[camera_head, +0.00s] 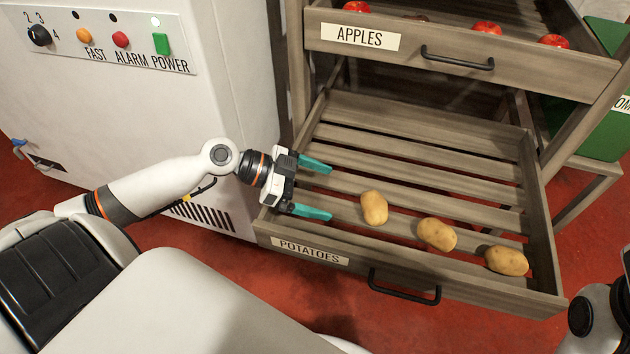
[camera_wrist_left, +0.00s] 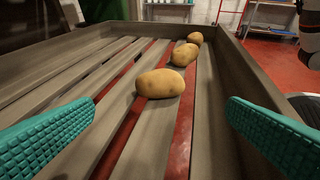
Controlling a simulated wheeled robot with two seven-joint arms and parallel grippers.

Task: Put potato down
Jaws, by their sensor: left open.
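Three potatoes lie in a row on the slats of the open drawer labelled POTATOES (camera_head: 310,251). The nearest potato (camera_head: 374,208) lies just to the right of my left gripper (camera_head: 318,188). The middle potato (camera_head: 437,234) and the far potato (camera_head: 506,261) follow toward the right. My left gripper is open and empty, with its teal fingers apart over the drawer's left end. In the left wrist view the nearest potato (camera_wrist_left: 160,83) lies ahead between the fingers, apart from both. Part of my right arm shows at the lower right edge; its gripper is not visible.
An upper drawer labelled APPLES (camera_head: 360,37) holds red apples and overhangs the back of the potato drawer. A white machine (camera_head: 220,100) with buttons stands at the left. A green crate (camera_head: 590,120) is at the right. The drawer's back slats are bare.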

